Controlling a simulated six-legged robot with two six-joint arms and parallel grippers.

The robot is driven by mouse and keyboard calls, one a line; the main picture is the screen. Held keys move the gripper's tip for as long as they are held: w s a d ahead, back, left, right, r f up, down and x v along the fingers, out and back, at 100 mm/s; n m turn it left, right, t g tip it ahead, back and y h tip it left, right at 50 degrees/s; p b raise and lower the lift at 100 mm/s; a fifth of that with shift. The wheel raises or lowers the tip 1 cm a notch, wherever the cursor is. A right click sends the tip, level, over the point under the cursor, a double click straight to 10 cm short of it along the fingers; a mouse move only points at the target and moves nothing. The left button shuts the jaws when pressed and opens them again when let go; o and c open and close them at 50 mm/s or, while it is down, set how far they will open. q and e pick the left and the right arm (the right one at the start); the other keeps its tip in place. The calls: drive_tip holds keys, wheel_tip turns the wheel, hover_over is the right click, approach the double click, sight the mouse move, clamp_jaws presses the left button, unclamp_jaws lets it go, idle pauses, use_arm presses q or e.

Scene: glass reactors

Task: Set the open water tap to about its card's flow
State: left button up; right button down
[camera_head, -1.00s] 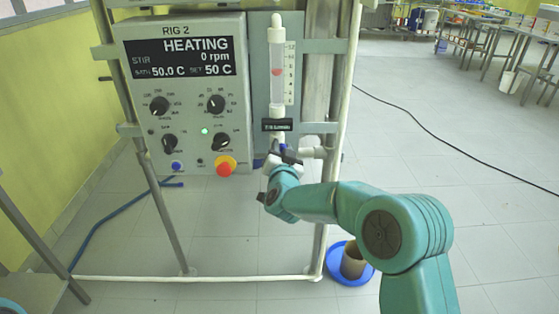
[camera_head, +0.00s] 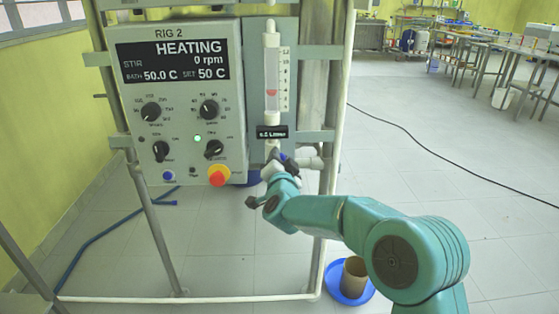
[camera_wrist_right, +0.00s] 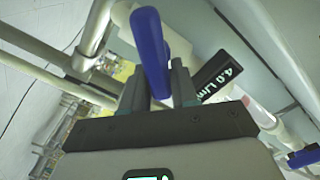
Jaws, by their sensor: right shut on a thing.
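My right gripper (camera_head: 284,165) is at the tap below the flow tube on the rig. In the right wrist view my right gripper (camera_wrist_right: 158,88) is shut on the blue tap handle (camera_wrist_right: 150,40), which stands up between the two fingers. The clear flow tube (camera_head: 271,70) is upright with a red float (camera_head: 271,92) in its lower part, near the 4 by the small scale (camera_head: 284,78). The black card (camera_head: 272,132) under the tube is too small to read in the head view; in the wrist view the card (camera_wrist_right: 218,76) reads about 4.0 L/min. My left gripper is out of view.
The RIG 2 control box (camera_head: 180,100) with knobs and a red button (camera_head: 219,175) is left of the tube. A white frame post (camera_head: 342,110) stands just right of the tap. Open floor lies right.

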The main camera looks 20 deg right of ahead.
drive_tip(key=c, duration=1)
unclamp_jaws()
drive_tip(key=shift+o, duration=0.2)
drive_tip(key=shift+s, duration=0.1)
drive_tip(key=v, duration=1.6)
drive_tip(key=shift+r, duration=0.1)
